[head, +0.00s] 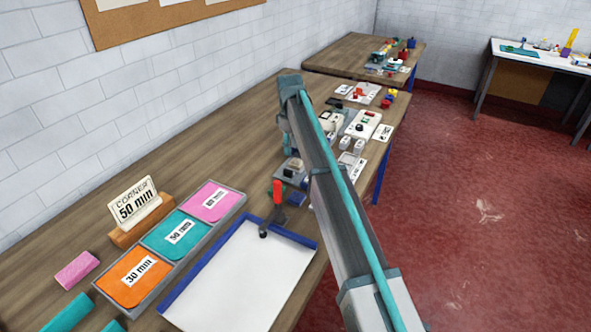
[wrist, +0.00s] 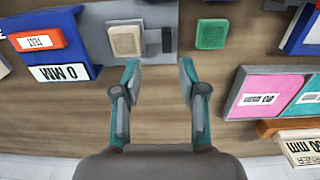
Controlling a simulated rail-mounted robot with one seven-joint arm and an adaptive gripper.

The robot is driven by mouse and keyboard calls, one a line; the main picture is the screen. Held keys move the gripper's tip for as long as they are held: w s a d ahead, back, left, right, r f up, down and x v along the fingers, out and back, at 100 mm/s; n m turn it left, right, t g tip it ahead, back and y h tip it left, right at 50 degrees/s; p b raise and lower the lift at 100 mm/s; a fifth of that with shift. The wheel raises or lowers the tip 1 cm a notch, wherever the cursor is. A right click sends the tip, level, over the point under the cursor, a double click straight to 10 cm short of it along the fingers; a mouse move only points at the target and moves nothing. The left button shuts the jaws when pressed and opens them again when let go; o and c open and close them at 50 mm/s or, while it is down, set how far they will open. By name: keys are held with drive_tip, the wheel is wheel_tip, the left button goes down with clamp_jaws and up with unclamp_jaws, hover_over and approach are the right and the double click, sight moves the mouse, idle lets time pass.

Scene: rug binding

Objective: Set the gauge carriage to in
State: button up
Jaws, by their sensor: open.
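In the wrist view my gripper (wrist: 159,70) is open and empty, its two fingers spread above bare wood. Just past the fingertips is a grey plate (wrist: 95,30) carrying a beige block (wrist: 125,41) and a dark slot or bar (wrist: 167,40). The block may be the gauge carriage, but I cannot tell for sure. A blue part (wrist: 75,25) to the left bears an orange tag and a white "0 MM" label (wrist: 58,73). In the head view the grey plate (head: 289,178) is partly hidden by my arm, and my gripper is not clearly seen.
A green block (wrist: 211,33) sits right of the plate. Several devices (head: 361,125) crowd the bench beyond my arm.

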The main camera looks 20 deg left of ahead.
sight(288, 170)
drive_tip(key=f+p, duration=0.1)
drive_tip(key=f, duration=0.2)
drive_tip(key=f+p, duration=0.1)
drive_tip(key=f, duration=0.3)
drive_tip(key=a+f+p, duration=0.1)
drive_tip(key=f, duration=0.2)
drive_tip(key=shift+s+f, duration=0.2)
drive_tip(key=shift+s, duration=0.15)
drive_tip(key=shift+c, duration=0.2)
clamp_jaws()
